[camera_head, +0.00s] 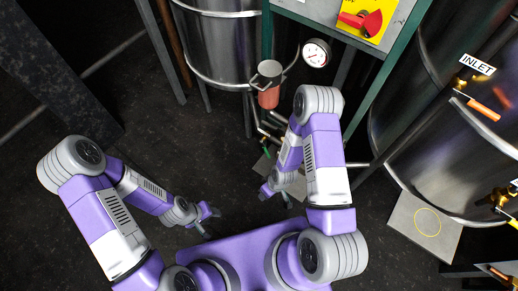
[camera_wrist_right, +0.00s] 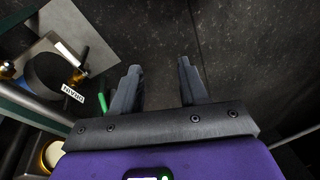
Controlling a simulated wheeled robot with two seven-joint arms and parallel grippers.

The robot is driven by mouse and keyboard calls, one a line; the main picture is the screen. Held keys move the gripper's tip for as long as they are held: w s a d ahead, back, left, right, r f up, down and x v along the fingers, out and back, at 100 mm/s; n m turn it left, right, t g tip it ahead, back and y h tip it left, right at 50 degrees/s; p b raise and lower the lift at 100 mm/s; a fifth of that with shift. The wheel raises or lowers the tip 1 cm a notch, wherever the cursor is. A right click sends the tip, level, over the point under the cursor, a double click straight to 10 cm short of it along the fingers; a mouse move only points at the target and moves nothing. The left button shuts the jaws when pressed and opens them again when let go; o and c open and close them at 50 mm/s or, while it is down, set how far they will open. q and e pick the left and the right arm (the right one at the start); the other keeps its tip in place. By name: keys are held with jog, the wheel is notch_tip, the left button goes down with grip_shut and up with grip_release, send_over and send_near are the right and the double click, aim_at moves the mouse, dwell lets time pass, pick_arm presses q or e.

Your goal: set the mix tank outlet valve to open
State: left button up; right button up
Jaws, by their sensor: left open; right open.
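No label reading outlet shows, so I cannot tell which valve is the mix tank outlet valve. A steel tank (camera_head: 445,150) at the right carries a brass valve with an orange handle (camera_head: 483,109) under an INLET label (camera_head: 477,64). Further brass fittings (camera_head: 503,197) sit lower at the right edge, partly cut off. My left gripper (camera_head: 210,211) is open and empty over the floor, well away from the valves. My right gripper (camera_head: 270,189) is open, low in the middle. In the right wrist view its fingers (camera_wrist_right: 157,72) have nothing between them.
In the wrist view, a DRAIN label (camera_wrist_right: 72,93) and green handle (camera_wrist_right: 101,102) lie left of the fingers. Dark floor is clear at left.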

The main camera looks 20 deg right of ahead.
jog(key=w+d+f+n+h, duration=0.2)
jog(key=w+d+f+n, duration=0.4)
jog(key=n, duration=0.3)
jog(key=n+t+h+b, duration=0.2)
jog(key=n+t+h, duration=0.15)
jog(key=n, duration=2.05)
send_near(266, 151)
jog(key=shift+y, duration=0.35)
jog(key=x, duration=0.5)
jog(key=shift+s+d, duration=0.2)
jog(key=shift+d, duration=0.1)
jog(key=shift+w+a+f+t, duration=0.1)
jog(key=shift+w+f+t, duration=0.1)
jog(key=shift+w+t, duration=0.05)
jog(key=b+x, duration=0.4)
jog(key=x, duration=0.3)
jog(key=shift+w, duration=0.1)
grip_shut()
